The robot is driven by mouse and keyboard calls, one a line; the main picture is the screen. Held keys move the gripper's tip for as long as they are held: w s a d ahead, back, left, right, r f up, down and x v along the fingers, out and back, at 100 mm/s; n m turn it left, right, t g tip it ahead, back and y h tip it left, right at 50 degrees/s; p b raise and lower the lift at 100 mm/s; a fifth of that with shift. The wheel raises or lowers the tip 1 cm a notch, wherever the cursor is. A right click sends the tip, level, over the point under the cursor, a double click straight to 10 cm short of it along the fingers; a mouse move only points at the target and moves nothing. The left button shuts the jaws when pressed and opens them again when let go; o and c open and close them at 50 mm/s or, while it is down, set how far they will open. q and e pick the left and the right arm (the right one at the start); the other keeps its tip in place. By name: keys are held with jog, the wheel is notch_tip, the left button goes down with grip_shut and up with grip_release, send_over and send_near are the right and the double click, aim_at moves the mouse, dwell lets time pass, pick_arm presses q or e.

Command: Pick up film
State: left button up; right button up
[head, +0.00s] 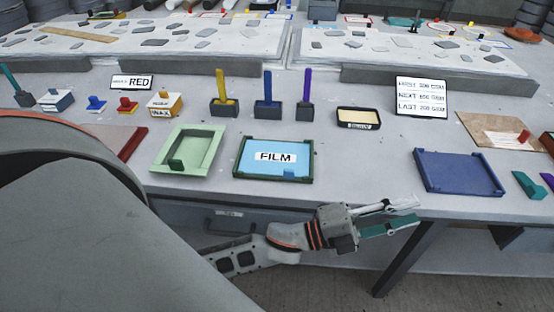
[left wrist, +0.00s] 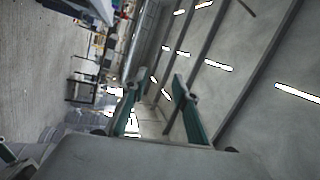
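The film (head: 255,170) is a light blue sheet with a white "FILM" label, lying flat in a dark green framed tray (head: 236,158) near the front middle of the table. A small blue block sits at the tray's front right. My left gripper (head: 404,215) is beyond the table's front edge, right of the film tray and apart from it, pointing right. Its teal fingers stand apart with nothing between them. In the left wrist view the fingers (left wrist: 158,105) are also spread and empty, facing the ceiling and room. My right gripper is in neither view.
A pale green tray (head: 215,150) stands left of the film tray, and a dark blue tray (head: 455,170) stands to the right. Upright tools in holders (head: 266,105), a black-rimmed box (head: 358,117) and a text sign (head: 422,95) stand behind. The table between the film and blue trays is clear.

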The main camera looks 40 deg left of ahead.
pick_arm(q)
jog(key=s+d+r+m+g+h, duration=0.65)
jog(key=m+g, duration=0.55)
jog(key=m, duration=0.6)
jog(key=m+g+y+b, duration=0.2)
jog(key=m+y+b, duration=0.1)
jog(key=m+y, duration=1.95)
send_over(289, 169)
jog(key=shift+h, duration=0.3)
jog(key=f, duration=0.6)
jog(key=shift+s+d, duration=0.1)
jog(key=shift+d, duration=0.15)
jog(key=shift+a, duration=0.35)
notch_tip(289, 169, down, 2)
jog(key=shift+a+f, duration=0.1)
jog(key=shift+f, duration=0.1)
notch_tip(289, 169, down, 5)
jog(key=shift+r+b, duration=0.1)
jog(key=shift+b, duration=0.45)
jog(key=shift+w+f, duration=0.2)
jog(key=shift+d+r, duration=0.1)
jog(key=shift+d, duration=0.1)
jog(key=c, duration=0.6)
